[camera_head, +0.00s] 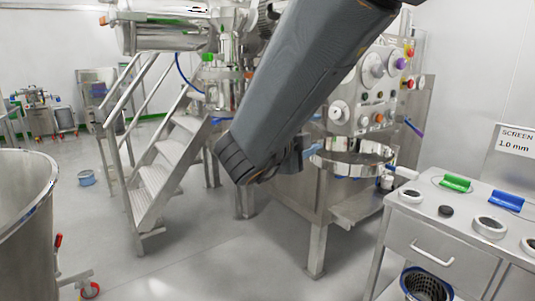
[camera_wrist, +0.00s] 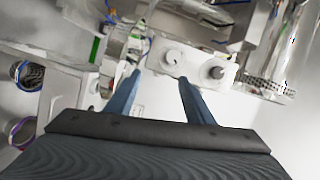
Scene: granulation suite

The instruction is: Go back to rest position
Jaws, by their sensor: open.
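My gripper (camera_wrist: 159,80) shows in the wrist view as two blue fingers, spread apart with nothing between them. It is open and empty. In the head view my grey arm reaches down across the middle of the picture. Only a small blue-grey part near its lower end shows there, and the fingers are mostly hidden. Behind the arm stands a steel machine with a control panel (camera_head: 377,92) of knobs and gauges and a round steel bowl (camera_head: 352,160).
A steel cabinet (camera_head: 430,240) at right carries rings, a green roll (camera_head: 455,183) and a blue roll (camera_head: 506,201). Metal steps (camera_head: 165,175) stand left of the arm. A large steel vessel (camera_head: 22,220) is at far left. The floor (camera_head: 200,265) between is clear.

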